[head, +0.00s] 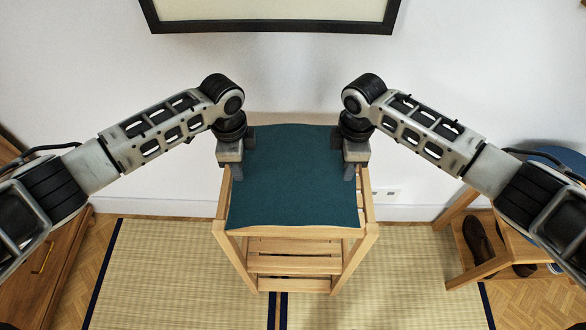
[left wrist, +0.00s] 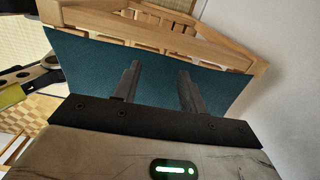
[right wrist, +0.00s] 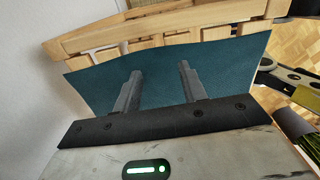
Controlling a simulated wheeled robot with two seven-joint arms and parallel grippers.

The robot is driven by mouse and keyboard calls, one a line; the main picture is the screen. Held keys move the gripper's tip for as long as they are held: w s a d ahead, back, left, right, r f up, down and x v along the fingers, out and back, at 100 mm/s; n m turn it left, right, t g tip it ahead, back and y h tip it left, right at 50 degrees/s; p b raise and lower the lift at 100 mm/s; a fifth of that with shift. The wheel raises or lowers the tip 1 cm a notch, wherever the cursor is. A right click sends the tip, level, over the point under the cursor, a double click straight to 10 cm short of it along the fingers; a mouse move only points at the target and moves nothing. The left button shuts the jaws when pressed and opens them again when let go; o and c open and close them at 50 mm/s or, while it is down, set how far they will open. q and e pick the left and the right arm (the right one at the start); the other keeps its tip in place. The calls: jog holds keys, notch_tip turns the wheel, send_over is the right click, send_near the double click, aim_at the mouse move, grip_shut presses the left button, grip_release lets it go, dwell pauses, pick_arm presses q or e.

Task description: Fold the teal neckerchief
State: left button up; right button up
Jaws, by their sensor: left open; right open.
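The teal neckerchief (head: 293,185) lies spread out and unfolded over the top of a small wooden slatted stand (head: 296,247). Its near edge reaches the stand's front rail. My left gripper (head: 243,158) is at the cloth's left edge near the far end, fingers pointing down. My right gripper (head: 349,163) is at the right edge, about level with it. Both are open. In the left wrist view the cloth (left wrist: 150,80) shows between and around the two parted fingers. The right wrist view shows the cloth (right wrist: 220,65) likewise. Whether the fingertips touch it, I cannot tell.
A white wall with a framed picture (head: 270,14) stands behind the stand. Tatami mats (head: 155,270) cover the floor. A wooden shoe rack (head: 470,250) with dark shoes (head: 478,240) is at right, a wooden cabinet (head: 50,265) at left.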

pick_arm(q)
jog(key=shift+f, duration=0.45)
pick_arm(e)
jog(key=shift+f, duration=0.4)
pick_arm(q)
jog(key=shift+f, duration=0.2)
pick_arm(e)
jog(key=shift+f, duration=0.2)
pick_arm(q)
grip_shut()
pick_arm(e)
grip_shut()
pick_arm(q)
jog(key=shift+r, duration=0.1)
pick_arm(e)
jog(key=shift+r, duration=0.1)
